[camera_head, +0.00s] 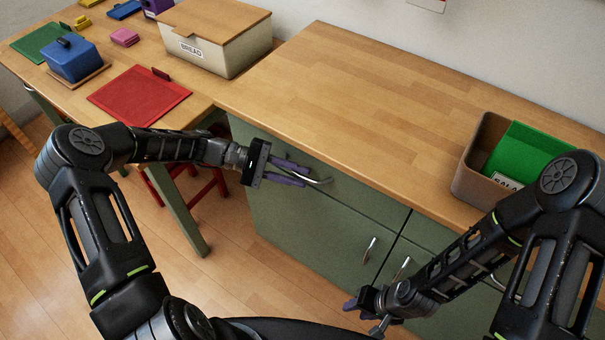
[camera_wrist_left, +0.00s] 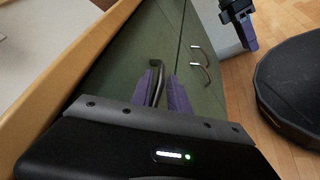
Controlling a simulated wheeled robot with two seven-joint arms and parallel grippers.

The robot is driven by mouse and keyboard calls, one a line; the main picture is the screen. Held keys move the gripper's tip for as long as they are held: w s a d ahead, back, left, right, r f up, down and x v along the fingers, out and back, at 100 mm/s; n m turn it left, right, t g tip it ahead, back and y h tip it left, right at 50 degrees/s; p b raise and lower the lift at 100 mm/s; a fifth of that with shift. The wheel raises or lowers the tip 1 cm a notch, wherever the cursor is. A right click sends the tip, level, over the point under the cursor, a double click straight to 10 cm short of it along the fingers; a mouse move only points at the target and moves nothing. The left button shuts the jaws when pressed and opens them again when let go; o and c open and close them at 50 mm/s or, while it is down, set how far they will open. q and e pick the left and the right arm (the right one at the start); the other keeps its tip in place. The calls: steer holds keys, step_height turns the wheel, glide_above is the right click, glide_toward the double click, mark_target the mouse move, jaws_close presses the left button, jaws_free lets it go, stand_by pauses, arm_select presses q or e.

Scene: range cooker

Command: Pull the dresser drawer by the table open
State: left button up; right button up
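The green dresser's drawer (camera_head: 352,196) nearest the table sits flush under the wooden top and looks shut. Its curved metal handle (camera_head: 320,181) shows just beyond my left gripper (camera_head: 297,175). In the left wrist view the handle (camera_wrist_left: 158,88) lies between the two purple fingers of my left gripper (camera_wrist_left: 163,80). The fingers stand apart, with a gap visible beside the handle. My right gripper (camera_head: 364,309) is low in front of the dresser, away from the drawer; whether its fingers are apart is unclear.
The table (camera_head: 210,104) at the left holds a bread box (camera_head: 205,52), a red mat (camera_head: 140,96) and a blue butter dish (camera_head: 74,58). A brown bin (camera_head: 468,186) with a green box stands on the dresser top (camera_head: 375,95). The floor (camera_head: 270,285) before the dresser looks clear.

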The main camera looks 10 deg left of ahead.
arm_select(q)
steer(key=shift+x, duration=0.75)
jaws_close()
steer(key=shift+s, duration=0.1)
stand_by(0.8)
